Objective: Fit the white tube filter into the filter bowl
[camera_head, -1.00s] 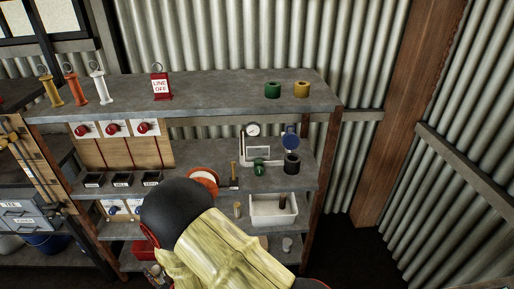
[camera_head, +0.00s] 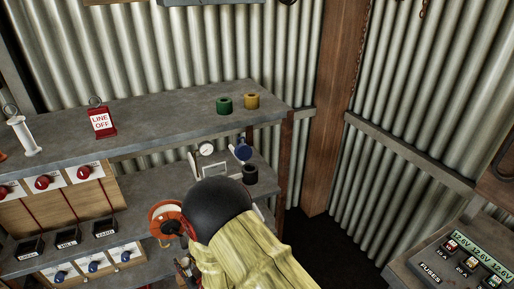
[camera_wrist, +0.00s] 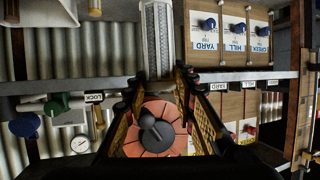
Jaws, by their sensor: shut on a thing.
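The white tube filter (camera_wrist: 160,35) is a pale ribbed cylinder at the top middle of the wrist view. My gripper (camera_wrist: 160,82) is shut on its near end, and the filter extends beyond the fingertips. In the head view my own arm hides most of the gripper and the filter. I cannot tell for certain which thing is the filter bowl; a dark open-topped cylinder (camera_head: 250,174) stands on the middle shelf, beside a blue round part (camera_head: 243,150) and a gauge (camera_head: 206,149). The gauge also shows at the lower left of the wrist view (camera_wrist: 80,144).
Green (camera_head: 224,105) and yellow (camera_head: 251,101) rings sit on the top shelf. Switch panels are left, a fuse box (camera_head: 460,262) right. A white tub (camera_wrist: 48,14) is near the filter.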

